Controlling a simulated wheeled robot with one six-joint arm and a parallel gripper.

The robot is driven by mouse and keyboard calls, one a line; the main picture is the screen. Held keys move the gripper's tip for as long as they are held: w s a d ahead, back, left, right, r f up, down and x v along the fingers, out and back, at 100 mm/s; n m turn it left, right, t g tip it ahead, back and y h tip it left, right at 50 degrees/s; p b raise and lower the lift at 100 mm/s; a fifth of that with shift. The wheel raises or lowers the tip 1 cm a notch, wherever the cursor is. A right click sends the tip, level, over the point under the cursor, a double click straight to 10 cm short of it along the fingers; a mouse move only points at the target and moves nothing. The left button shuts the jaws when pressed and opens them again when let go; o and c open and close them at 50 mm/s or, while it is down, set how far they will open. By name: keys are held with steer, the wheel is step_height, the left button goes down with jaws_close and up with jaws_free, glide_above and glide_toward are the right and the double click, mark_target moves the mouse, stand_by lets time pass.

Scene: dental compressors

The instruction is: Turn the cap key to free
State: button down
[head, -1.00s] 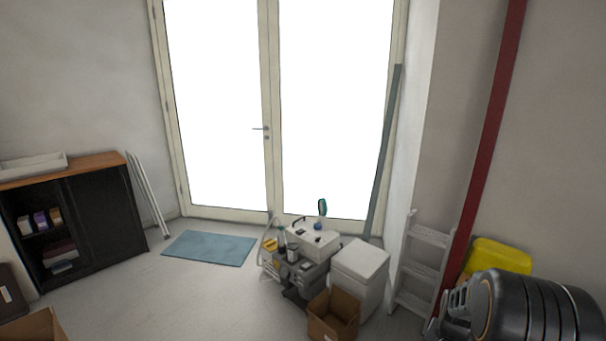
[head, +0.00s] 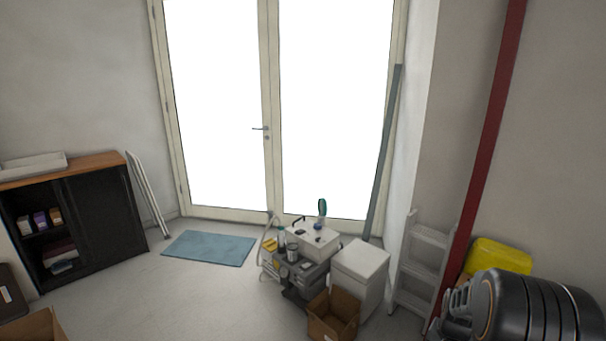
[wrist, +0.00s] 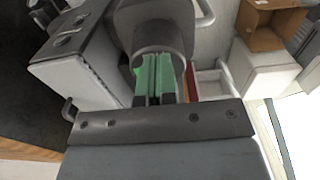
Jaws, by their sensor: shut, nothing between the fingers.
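My gripper (wrist: 153,78) shows in the wrist view with its green fingers together and nothing between them. A dark grey rounded body (wrist: 152,30) lies just beyond the fingertips; I cannot tell whether they touch it. In the head view, a grey machine (head: 312,274) with a white top unit (head: 313,241) stands on the floor in front of the glass doors. Small dark parts and a green-topped item sit on or by the white unit. I cannot make out the cap key or its setting in either view.
A white box (head: 361,267) and an open cardboard box (head: 333,315) stand close against the machine. A stepladder (head: 423,265) and red pipe (head: 482,150) are to the right. A blue mat (head: 210,248) lies left, with clear floor before it.

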steer(key=shift+s+d, duration=0.45)
steer(key=shift+d, duration=0.05)
stand_by(0.4)
steer(key=shift+s, duration=0.2)
steer(key=shift+s+a, duration=0.15)
steer(key=shift+s, duration=0.05)
steer(key=shift+r+p, duration=2.25)
steer(key=shift+r, duration=0.75)
